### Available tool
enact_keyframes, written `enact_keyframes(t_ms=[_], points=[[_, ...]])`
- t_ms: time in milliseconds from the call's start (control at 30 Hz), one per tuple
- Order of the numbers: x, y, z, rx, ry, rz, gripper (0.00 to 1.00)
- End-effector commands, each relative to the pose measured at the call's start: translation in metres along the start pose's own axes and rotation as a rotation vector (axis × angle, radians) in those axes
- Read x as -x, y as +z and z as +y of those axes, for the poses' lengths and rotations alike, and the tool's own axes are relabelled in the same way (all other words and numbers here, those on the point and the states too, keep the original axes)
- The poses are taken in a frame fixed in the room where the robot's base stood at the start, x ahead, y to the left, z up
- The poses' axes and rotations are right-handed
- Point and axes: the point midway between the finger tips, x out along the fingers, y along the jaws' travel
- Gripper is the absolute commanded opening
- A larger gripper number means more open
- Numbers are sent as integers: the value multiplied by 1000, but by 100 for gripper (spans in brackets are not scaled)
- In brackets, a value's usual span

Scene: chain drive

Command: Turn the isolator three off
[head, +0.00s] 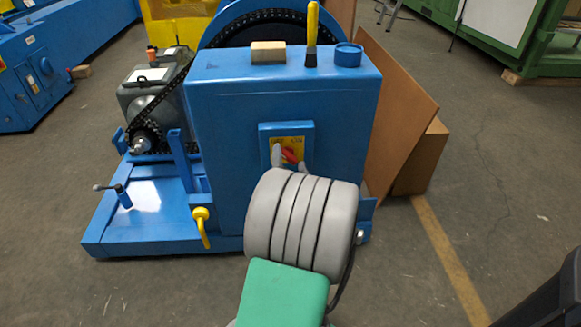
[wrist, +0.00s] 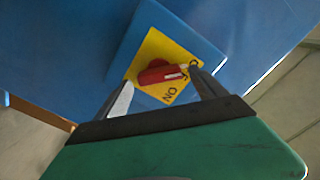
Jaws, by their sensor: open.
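The isolator is a red rotary handle (head: 291,155) on a yellow plate, fixed to a small blue box (head: 286,127) on the front of the blue machine cabinet. In the wrist view the red handle (wrist: 162,74) lies across the yellow plate (wrist: 160,50), where the letters "NO" show, seen upside down. My gripper (wrist: 158,84) is open, with one finger on each side of the handle. I cannot tell whether either finger touches it. In the head view my gripper (head: 290,157) is partly hidden behind my grey wrist, which also covers the area below the isolator.
On the cabinet top are a wooden block (head: 268,52), a yellow-handled brush (head: 312,35) and a blue round tin (head: 348,55). A yellow lever (head: 202,226) hangs at the cabinet's lower left. A chain and motor (head: 150,90) stand at left. Brown boards (head: 400,110) lean at right.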

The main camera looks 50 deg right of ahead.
Motion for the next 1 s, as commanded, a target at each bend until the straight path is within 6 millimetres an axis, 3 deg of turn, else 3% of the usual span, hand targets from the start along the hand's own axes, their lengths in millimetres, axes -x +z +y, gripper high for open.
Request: enact_keyframes(t_ms=[200, 400, 867, 967, 1000], points=[[39, -1, 2, 0, 2, 6, 81], [64, 0, 1, 0, 1, 3, 81], [68, 0, -2, 2, -3, -2, 81], [64, 3, -26, 29, -30, -60, 81], [62, 7, -47, 55, -53, -115, 81]])
